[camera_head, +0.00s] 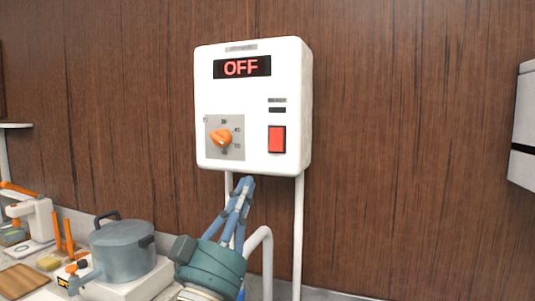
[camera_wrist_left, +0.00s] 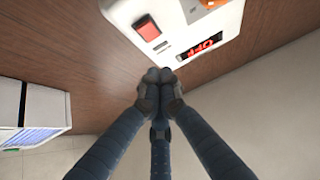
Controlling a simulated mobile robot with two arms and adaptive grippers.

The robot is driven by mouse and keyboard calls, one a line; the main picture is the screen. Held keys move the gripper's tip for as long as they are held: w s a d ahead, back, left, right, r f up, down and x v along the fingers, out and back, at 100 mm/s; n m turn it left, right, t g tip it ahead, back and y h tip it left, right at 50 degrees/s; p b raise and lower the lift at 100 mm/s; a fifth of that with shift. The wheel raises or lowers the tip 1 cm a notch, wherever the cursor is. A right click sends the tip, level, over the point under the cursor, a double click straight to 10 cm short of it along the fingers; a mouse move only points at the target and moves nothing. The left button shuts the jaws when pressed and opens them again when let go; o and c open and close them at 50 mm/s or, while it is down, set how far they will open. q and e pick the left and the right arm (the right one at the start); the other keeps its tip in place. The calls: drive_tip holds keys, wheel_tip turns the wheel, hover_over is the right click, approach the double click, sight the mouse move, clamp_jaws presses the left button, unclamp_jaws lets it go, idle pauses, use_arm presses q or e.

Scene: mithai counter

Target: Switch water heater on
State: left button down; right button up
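The white water heater (camera_head: 255,105) hangs on the brown wood wall. Its display (camera_head: 242,67) reads OFF in red. A red rocker switch (camera_head: 277,139) is at its lower right, and an orange dial (camera_head: 221,137) at its lower left. My left gripper (camera_head: 246,183) is just below the heater's bottom edge in the head view, with its blue fingers pointing up. In the left wrist view the fingertips (camera_wrist_left: 159,74) are together with nothing seen between them; the red switch (camera_wrist_left: 146,27) and orange dial (camera_wrist_left: 211,3) lie beyond them. My right gripper is not in view.
Pipes (camera_head: 298,235) run down from the heater. A grey pot (camera_head: 122,250) stands on a white base at the lower left, near a wooden board (camera_head: 22,281). A white unit (camera_head: 522,125) is at the far right. The wall between is clear.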

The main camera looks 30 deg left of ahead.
use_arm(q)
drive_tip(key=p, duration=0.1)
approach(273, 138)
wheel_tip(273, 138, up, 3)
drive_tip(key=s, duration=0.2)
drive_tip(key=w, duration=0.2)
drive_tip(key=w+p, duration=0.1)
drive_tip(key=w, duration=0.1)
drive_tip(key=w+a+p, duration=0.1)
drive_tip(key=w, duration=0.1)
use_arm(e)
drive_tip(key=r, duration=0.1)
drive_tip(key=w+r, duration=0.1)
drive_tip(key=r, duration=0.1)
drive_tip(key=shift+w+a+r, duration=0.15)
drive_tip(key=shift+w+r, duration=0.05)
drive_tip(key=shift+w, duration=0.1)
use_arm(q)
drive_tip(key=shift+s, duration=0.1)
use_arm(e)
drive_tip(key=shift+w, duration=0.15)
